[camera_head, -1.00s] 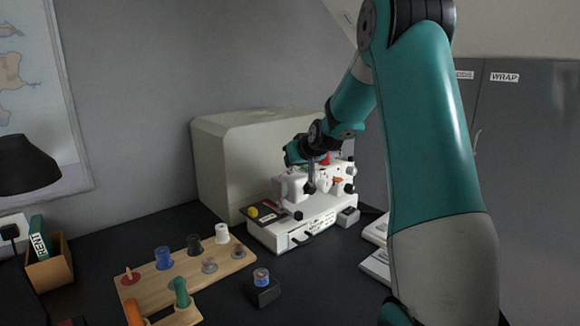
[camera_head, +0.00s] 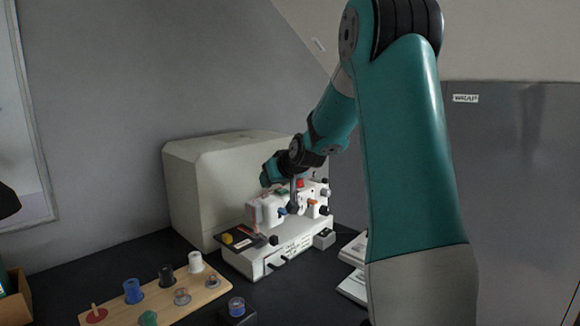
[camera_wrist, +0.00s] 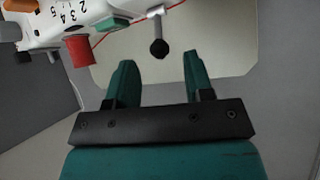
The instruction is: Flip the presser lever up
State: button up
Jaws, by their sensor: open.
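A white sewing machine (camera_head: 268,208) stands on a pale base on the dark worktop. A grey lever with a round black end (camera_wrist: 159,48), apparently the presser lever, sticks out from the machine in the wrist view. My gripper (camera_wrist: 158,60) is open, its two green fingers either side of the lever's line. The black end lies at about fingertip level; I cannot tell whether either finger touches it. In the head view my wrist is over the machine and hides part of it.
A large cream box (camera_head: 195,170) stands close behind the machine. A wooden spool board (camera_head: 215,283) and a small dark holder with a spool (camera_head: 236,308) are at the front left. Grey cabinets (camera_head: 520,160) stand at the right.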

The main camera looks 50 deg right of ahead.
jog(key=v, duration=1.3)
jog(key=shift+f, duration=0.1)
